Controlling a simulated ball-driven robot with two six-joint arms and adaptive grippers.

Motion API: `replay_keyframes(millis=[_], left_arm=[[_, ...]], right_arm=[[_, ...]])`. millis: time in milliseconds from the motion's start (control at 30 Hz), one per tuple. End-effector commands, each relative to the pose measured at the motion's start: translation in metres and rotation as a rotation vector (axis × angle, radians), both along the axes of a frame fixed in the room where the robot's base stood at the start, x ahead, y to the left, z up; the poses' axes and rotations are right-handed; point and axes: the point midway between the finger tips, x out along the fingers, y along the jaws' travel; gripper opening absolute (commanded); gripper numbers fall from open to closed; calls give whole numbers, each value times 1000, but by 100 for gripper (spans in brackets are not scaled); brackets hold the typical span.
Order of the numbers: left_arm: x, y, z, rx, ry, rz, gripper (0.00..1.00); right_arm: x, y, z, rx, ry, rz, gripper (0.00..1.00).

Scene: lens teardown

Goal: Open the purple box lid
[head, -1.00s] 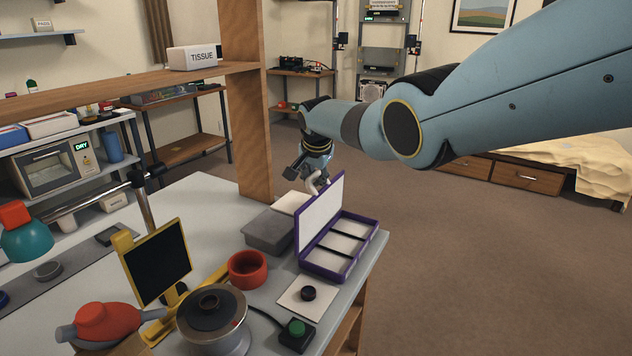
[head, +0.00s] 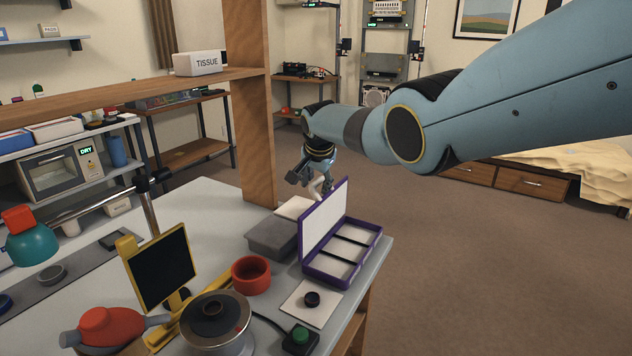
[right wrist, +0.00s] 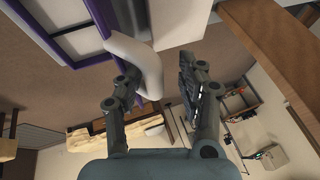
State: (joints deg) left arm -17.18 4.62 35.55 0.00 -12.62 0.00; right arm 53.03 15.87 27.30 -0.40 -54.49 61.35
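The purple box (head: 341,281) sits at the right end of the table, with pale compartments showing. Its lid (head: 326,219) stands raised, roughly upright, along the box's left-back side, pale inner face toward the compartments. My right gripper (head: 318,187) is behind the lid's upper edge, partly hidden by it. A white curved piece (head: 315,188), seemingly a handle on the lid, is beside its fingers. In the right wrist view, this white piece (right wrist: 146,64) overlaps one finger of my right gripper (right wrist: 168,65). The other finger stands apart, with a gap. My left gripper is out of view.
A grey bin (head: 270,238) stands just left of the lid. A red bowl (head: 251,275), a white pad (head: 312,303) with a dark round part, and a green button (head: 300,335) are in front. A wooden post (head: 257,150) rises behind. The floor right of the table is clear.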

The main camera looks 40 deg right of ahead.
Motion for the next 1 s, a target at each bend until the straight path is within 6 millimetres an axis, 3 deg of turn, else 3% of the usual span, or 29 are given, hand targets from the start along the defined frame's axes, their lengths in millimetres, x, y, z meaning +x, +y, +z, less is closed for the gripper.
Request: replay_keyframes(millis=[367,1000], left_arm=[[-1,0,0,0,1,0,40],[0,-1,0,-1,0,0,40]], right_arm=[[-7,3,12,-2,1,0,40],[-45,28,100,0,-1,1,40]])
